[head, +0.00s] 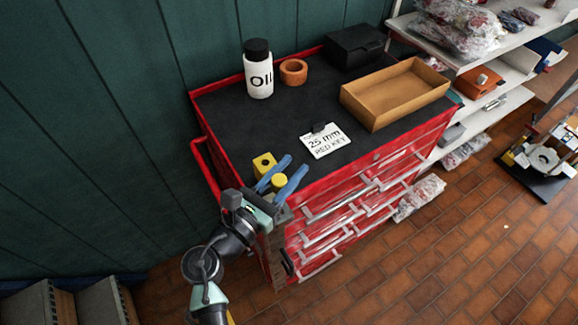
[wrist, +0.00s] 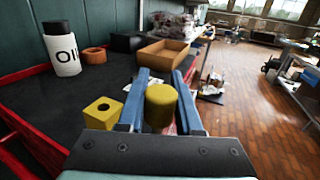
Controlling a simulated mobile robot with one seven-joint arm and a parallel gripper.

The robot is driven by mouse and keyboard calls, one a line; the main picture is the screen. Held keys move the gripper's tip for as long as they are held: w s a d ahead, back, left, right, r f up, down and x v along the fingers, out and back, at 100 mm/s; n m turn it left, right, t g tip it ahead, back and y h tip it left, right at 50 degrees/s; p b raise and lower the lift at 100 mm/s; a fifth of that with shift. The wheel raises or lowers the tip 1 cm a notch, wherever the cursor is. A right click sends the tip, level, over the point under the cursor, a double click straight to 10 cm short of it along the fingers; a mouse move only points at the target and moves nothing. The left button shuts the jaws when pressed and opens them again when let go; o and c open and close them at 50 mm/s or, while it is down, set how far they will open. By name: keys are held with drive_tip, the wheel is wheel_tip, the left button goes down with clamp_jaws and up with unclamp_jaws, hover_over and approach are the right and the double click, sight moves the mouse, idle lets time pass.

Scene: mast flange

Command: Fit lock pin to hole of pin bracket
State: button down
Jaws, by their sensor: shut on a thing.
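My gripper (head: 282,170) has blue fingers and is over the near left corner of the red tool cabinet. It is shut on a yellow, round-topped cylinder, which I take as the lock pin (head: 279,181); the pin also shows between the fingers in the wrist view (wrist: 161,106). Its lower part is hidden. A yellow block with a round hole in its top (head: 264,163) stands on the cabinet's black top, just left of the fingers; it also shows in the wrist view (wrist: 103,112). I cannot tell whether this block is the pin bracket.
The cabinet top (head: 225,115) holds an oil bottle (head: 258,70), a clay-coloured ring (head: 293,72), a black case (head: 354,45), an open cardboard box (head: 395,95) and a card (head: 325,141). Shelves (head: 500,65) stand to the right; brick floor (head: 460,240) is largely clear.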

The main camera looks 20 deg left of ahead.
drive_tip(key=shift+f+b, duration=0.3)
drive_tip(key=shift+f, duration=0.4)
drive_tip(key=shift+p, duration=0.5)
idle(1.1)
wheel_tip(320, 180, down, 8)
drive_tip(key=b, duration=0.6)
drive_tip(key=shift+f+b, duration=0.2)
drive_tip(key=shift+b, duration=0.2)
idle(2.3)
drive_tip(key=c, duration=0.5)
unclamp_jaws()
drive_tip(key=shift+r, duration=0.1)
drive_tip(key=b+v, duration=0.1)
drive_tip(key=v, duration=1.2)
drive_tip(key=shift+a, duration=0.1)
